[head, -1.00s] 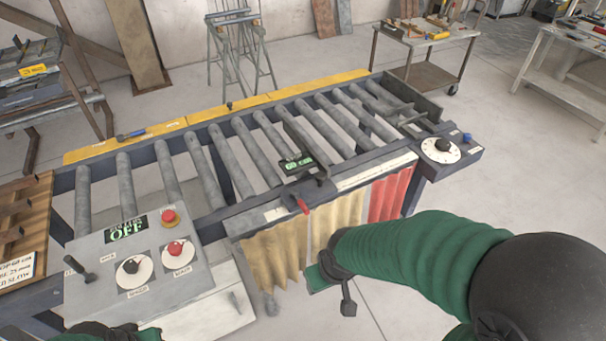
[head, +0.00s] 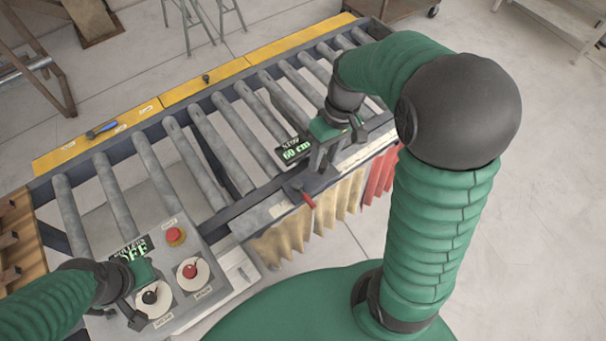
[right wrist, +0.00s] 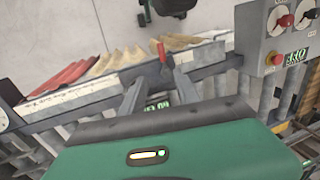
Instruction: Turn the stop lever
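The stop lever (head: 309,200) is a red handle at the near edge of the conveyor, beside a display (head: 295,150) that reads 60 cm. In the right wrist view the red lever (right wrist: 162,51) stands just beyond my fingertips. My right gripper (head: 322,165) is over the stop's rail, behind the lever in the head view. Its two grey fingers are apart in the right wrist view (right wrist: 160,82), with nothing held between them. My left gripper (head: 148,297) is at the control panel, over the black knob; its fingers are partly hidden.
The control panel (head: 205,298) has a red button (head: 175,236), a red knob (head: 190,271) and a display reading OFF. Rollers run along the conveyor. Tan and red curtains hang below the near edge.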

